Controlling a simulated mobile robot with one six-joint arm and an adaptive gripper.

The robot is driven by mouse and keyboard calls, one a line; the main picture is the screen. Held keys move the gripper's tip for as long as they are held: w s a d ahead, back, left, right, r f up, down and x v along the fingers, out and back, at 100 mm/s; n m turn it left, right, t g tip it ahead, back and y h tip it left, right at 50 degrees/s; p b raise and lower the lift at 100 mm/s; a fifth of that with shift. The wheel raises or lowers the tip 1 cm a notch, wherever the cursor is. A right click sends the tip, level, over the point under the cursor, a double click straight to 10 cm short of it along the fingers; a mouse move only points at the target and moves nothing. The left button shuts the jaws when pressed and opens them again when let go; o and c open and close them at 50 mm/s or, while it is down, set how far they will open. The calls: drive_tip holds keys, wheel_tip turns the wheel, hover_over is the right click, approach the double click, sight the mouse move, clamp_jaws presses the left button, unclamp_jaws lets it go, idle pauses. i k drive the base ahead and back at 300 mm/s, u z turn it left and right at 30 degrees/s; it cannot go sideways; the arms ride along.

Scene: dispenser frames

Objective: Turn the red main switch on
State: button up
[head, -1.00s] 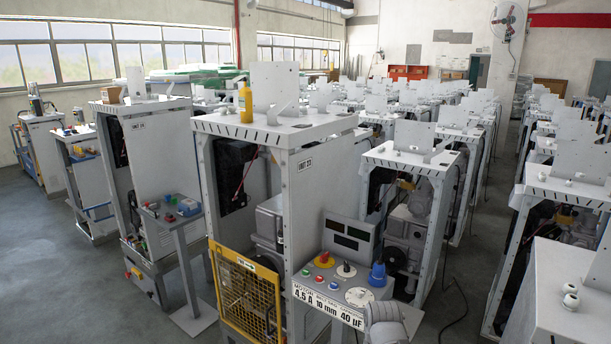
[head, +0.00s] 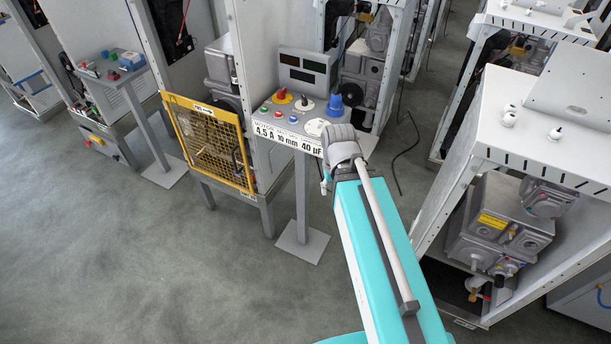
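The red main switch (head: 281,95) is a small red knob on a yellow base, at the back left of a grey control panel (head: 267,116) on a post. The panel's front label reads "4,5 A 10 mm 40 µF". My arm reaches up from the bottom of the head view, and its grey joint (head: 342,143) covers the panel's right front area. My gripper does not show; it is hidden behind or below that joint. The knob is too small to tell its turned position. Nothing visibly touches it.
Beside the switch are a black-and-white dial (head: 305,102), a blue knob (head: 335,104) and several small buttons. A yellow mesh guard (head: 207,142) stands left of the panel. A white machine frame (head: 535,150) stands at right. The floor in front is clear.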

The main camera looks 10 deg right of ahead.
sight(281, 95)
drive_tip(key=u, duration=0.05)
drive_tip(key=k, duration=0.65)
drive_tip(key=u, duration=0.45)
drive_tip(key=i, duration=1.4)
drive_tip(key=z, duration=0.5)
